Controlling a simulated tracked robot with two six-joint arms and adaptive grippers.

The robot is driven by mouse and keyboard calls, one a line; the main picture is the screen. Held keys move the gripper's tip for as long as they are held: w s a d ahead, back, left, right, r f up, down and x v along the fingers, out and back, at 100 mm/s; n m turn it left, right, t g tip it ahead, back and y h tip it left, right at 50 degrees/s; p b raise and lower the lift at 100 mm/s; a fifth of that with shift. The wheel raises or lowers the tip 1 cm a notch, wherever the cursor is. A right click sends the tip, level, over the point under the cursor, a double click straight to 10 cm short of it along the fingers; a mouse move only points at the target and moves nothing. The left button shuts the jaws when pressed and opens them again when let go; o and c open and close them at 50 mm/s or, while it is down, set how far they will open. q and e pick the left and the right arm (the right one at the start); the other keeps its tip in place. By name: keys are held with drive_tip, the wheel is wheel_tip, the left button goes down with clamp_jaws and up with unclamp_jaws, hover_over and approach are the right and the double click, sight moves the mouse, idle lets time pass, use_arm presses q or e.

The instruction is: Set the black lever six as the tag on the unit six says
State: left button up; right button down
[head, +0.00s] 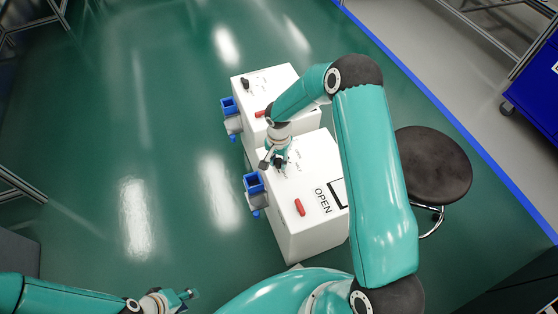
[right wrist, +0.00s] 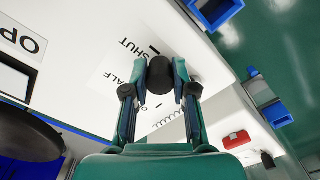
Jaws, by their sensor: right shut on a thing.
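The near white unit (head: 283,232) carries a tag reading OPEN (head: 327,200) on its top; it also shows in part in the right wrist view (right wrist: 22,38). The black lever (right wrist: 160,75) stands between the fingers of my right gripper (right wrist: 160,85), which is shut on it. The marks SHUT and HALF are readable around the lever, and a third, starting with O, is partly hidden by a finger. Which mark the lever points to cannot be told. In the head view my right gripper (head: 277,160) is over this unit's top. My left gripper (head: 186,296) is low at the left, away from the units; its opening is unclear.
A red handle (head: 299,207) and a blue box (head: 254,182) are on the near unit. A second white unit (head: 265,82) with its own black lever (head: 245,84) stands behind. A round dark stool (head: 433,165) stands at the right. The green floor at left is clear.

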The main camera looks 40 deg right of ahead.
drive_tip(key=shift+a, duration=0.2)
drive_tip(key=shift+n, duration=0.3)
drive_tip(key=shift+d+n+b, duration=0.3)
drive_tip(key=shift+n+b, duration=0.15)
drive_tip(key=shift+n, duration=0.05)
drive_tip(key=d+n, duration=0.1)
drive_tip(key=n+b, duration=0.1)
drive_tip(key=n, duration=0.1)
drive_tip(key=shift+d, duration=0.35)
drive_tip(key=n, duration=0.1)
drive_tip(key=d+n, duration=0.1)
drive_tip(key=n, duration=0.1)
drive_tip(key=shift+w+d+b, duration=0.15)
drive_tip(key=shift+w+b, duration=0.1)
drive_tip(key=shift+b, duration=0.1)
drive_tip(key=n, duration=0.1)
drive_tip(key=d+n, duration=0.1)
drive_tip(key=shift+w+n, duration=0.3)
drive_tip(key=shift+w, duration=0.05)
drive_tip(key=n, duration=0.1)
drive_tip(key=w+d+n, duration=0.1)
drive_tip(key=n, duration=0.2)
drive_tip(key=shift+w+d+b, duration=0.25)
drive_tip(key=shift+w+b, duration=0.05)
drive_tip(key=shift+w+d+n, duration=0.15)
drive_tip(key=shift+w+n, duration=0.25)
drive_tip(key=shift+n, duration=0.6)
drive_tip(key=shift+w+d+n, duration=0.1)
drive_tip(key=shift+w+n, duration=0.25)
drive_tip(key=shift+n, duration=0.65)
